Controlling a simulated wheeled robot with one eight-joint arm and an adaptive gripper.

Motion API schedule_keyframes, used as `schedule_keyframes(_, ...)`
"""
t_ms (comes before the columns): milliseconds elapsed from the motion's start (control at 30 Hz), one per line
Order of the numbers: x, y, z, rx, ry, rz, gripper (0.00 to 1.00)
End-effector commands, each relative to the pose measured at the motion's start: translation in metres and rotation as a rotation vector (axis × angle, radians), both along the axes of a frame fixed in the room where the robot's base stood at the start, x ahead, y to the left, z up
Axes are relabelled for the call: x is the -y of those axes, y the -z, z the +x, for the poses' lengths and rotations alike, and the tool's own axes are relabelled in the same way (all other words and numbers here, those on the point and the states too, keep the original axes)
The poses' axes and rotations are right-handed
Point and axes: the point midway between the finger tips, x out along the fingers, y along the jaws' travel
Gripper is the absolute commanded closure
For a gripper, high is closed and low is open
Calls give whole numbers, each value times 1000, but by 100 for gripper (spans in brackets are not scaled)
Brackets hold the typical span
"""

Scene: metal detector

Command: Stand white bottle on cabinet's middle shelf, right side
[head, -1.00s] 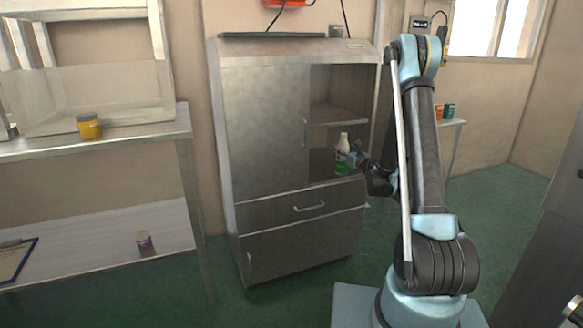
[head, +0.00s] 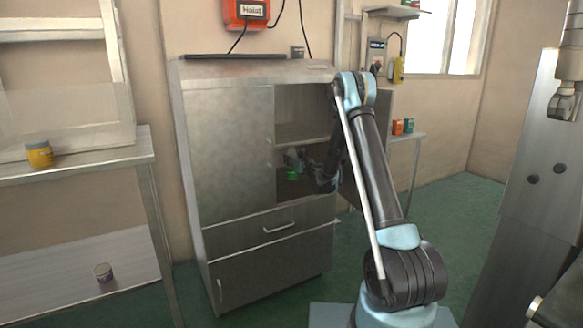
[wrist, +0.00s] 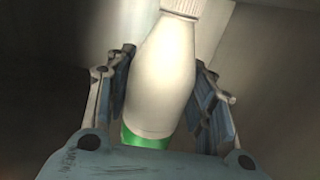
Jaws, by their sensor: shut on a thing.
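The white bottle with a green label (wrist: 163,75) is between the two fingers of my gripper (wrist: 167,88) in the wrist view. My gripper is shut on it. In the head view the bottle's green part (head: 291,174) shows inside the open right side of the grey metal cabinet (head: 232,140), below a visible shelf (head: 303,133). My gripper (head: 296,160) is inside that opening and hides most of the bottle. I cannot tell whether the bottle's base touches the surface below it.
A closed door panel covers the cabinet's left side, with a drawer (head: 270,228) under the opening. A bench with a yellow jar (head: 39,154) stands at left, with a small purple-labelled jar (head: 103,272) on its lower shelf. A tall grey metal unit (head: 540,190) stands at right.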

Motion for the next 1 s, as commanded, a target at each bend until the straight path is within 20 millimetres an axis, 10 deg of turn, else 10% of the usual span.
schedule_keyframes(867,-8,36,13,0,1,0,96)
schedule_keyframes(900,-8,37,13,0,1,0,49)
schedule_keyframes(1000,-8,37,13,0,1,0,31)
